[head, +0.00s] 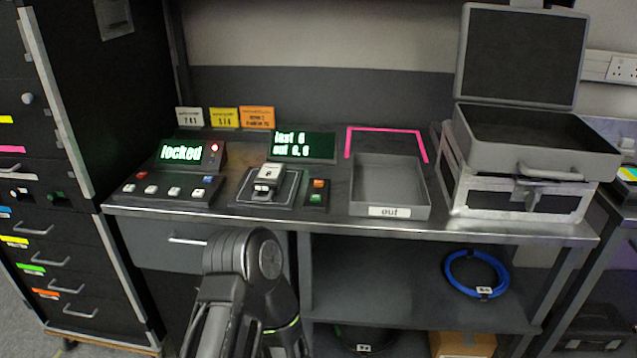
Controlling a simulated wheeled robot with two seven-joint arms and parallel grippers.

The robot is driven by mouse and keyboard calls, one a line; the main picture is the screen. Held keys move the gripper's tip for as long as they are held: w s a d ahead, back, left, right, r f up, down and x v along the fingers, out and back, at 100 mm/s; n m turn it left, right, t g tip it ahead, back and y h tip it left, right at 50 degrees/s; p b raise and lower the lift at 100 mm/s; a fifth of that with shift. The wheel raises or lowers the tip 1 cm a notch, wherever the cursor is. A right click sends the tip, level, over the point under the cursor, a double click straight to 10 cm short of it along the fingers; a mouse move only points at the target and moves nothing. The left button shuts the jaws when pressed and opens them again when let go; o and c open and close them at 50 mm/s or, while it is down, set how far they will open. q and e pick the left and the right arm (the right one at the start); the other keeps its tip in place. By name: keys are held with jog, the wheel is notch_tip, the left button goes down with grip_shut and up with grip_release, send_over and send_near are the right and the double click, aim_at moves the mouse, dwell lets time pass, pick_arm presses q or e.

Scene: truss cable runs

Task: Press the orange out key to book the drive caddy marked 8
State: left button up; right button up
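A small keypad (317,192) stands on the bench, with an orange key (319,184) above a green key (316,199). To its left, a drive caddy (268,175) with a pale label sits on a dark square reader (268,187). The label's digit is too small to read surely, 6 or 8. Behind them a display (302,146) shows green text, "last 6" and an "out" line that is hard to read. A grey open tray (389,185) labelled "out" stands to the right and looks empty. Neither gripper shows; only a link of my arm rises at bottom centre, below the bench edge.
A console (170,188) with several buttons and a "locked" display (181,153) with a red light stands at left. Three cards (224,117) stand behind. An open grey case (520,140) on a crate fills the right. Pink tape (388,129) marks the bench behind the tray.

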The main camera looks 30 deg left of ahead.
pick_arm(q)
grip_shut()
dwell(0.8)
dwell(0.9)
